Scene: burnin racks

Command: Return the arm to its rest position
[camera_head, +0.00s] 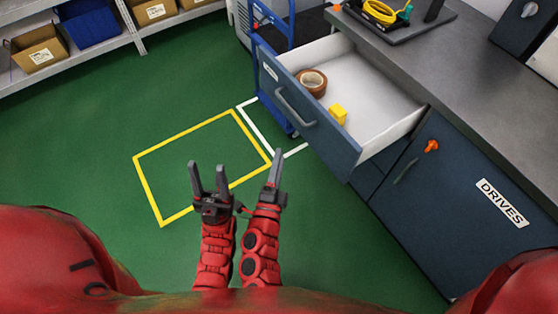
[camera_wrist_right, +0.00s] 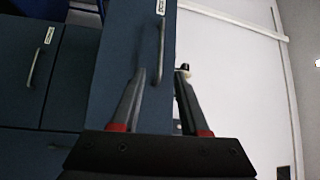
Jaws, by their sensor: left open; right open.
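Both my red arms reach forward over the green floor, side by side, in the head view. My left gripper (camera_head: 208,166) is open and empty. My right gripper (camera_head: 274,166) is seen nearly edge-on there; in the right wrist view its two fingers (camera_wrist_right: 159,74) stand apart with nothing held. The open drawer (camera_head: 310,122) is ahead and to the right of both grippers. Its handle (camera_head: 294,108) appears beyond the fingers in the right wrist view (camera_wrist_right: 161,52), apart from them. A brown tape roll (camera_head: 312,82) and a yellow block (camera_head: 338,114) lie in the drawer.
The dark cabinet labelled DRIVES (camera_head: 460,205) stands at the right, with an orange piece (camera_head: 431,146) on its front. A grey worktop (camera_head: 470,75) runs above it. A blue cart (camera_head: 268,75) stands behind the drawer. Shelves with bins (camera_head: 40,48) are at far left. Floor left is clear.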

